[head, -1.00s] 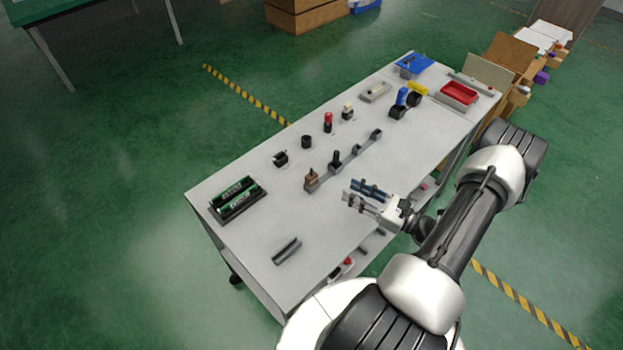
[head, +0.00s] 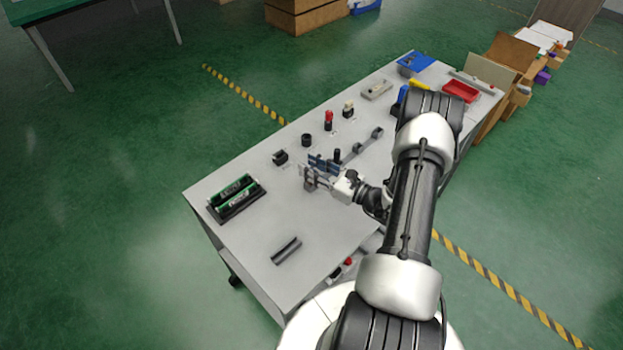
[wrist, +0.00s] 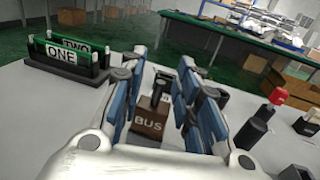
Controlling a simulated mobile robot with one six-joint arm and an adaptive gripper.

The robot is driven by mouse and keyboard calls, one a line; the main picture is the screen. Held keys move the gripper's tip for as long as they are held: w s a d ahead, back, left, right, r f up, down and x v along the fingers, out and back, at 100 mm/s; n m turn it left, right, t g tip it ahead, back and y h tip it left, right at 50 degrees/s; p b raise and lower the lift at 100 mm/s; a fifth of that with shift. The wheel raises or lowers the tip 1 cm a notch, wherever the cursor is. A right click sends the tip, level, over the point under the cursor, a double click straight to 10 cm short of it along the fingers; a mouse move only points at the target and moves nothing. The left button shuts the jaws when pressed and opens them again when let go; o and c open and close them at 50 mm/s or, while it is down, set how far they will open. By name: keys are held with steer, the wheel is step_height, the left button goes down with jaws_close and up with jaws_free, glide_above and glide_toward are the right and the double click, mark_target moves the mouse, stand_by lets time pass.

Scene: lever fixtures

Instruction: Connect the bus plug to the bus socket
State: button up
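A brown block marked BUS, the bus plug (wrist: 149,124), shows in the wrist view between the fingers, with a dark upright part behind it. My gripper (wrist: 165,95) has blue-padded fingers standing apart on either side of the block. A gap shows at the right finger; whether the left pad touches is unclear. In the head view my gripper (head: 314,170) is low over the near middle of the table and hides the block. No part is labelled as the bus socket; a black notched block (head: 280,158) sits just beyond the gripper, but I cannot tell whether it is the socket.
A black rack (head: 236,199) with green boards marked ONE and TWO stands at the left end of the table. A grey channel piece (head: 286,250) lies in front. A red-topped post (head: 328,120) and other fixtures line the far side. A red tray (head: 460,91) is far right.

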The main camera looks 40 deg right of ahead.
steer(key=shift+w, duration=0.15)
steer(key=shift+c, duration=0.6)
jaws_close()
steer(key=shift+r, duration=0.1)
